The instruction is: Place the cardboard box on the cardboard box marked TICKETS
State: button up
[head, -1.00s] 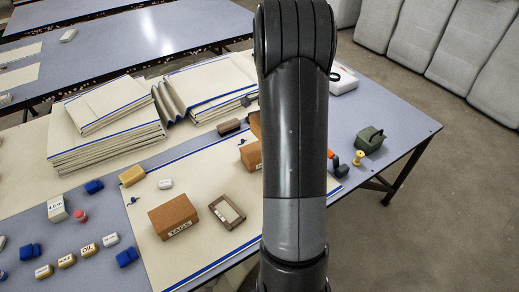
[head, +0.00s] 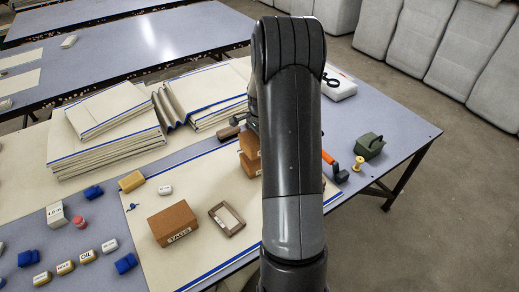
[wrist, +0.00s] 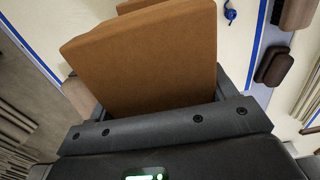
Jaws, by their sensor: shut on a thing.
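A brown cardboard box (wrist: 145,60) is held in my gripper (wrist: 155,105) and fills the middle of the wrist view. In the head view the held box (head: 249,142) shows beside my arm, directly over another brown box (head: 250,164). That lower box has a white label, mostly hidden by my arm, so I cannot read TICKETS on it. I cannot tell whether the two boxes touch. Lighter brown surfaces show beyond the held box in the wrist view. My fingertips are largely hidden in the head view.
A brown box marked TAGS (head: 172,223) and a small open frame (head: 227,219) lie on the cream cloth (head: 205,185). Folded cloth stacks (head: 105,150) stand behind at left. A green case (head: 369,146) and yellow spool (head: 358,163) are at right.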

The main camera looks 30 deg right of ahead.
jog(key=shift+w+a+f, duration=0.1)
jog(key=shift+f, duration=2)
jog(key=shift+f, duration=0.15)
jog(key=o, duration=1.2)
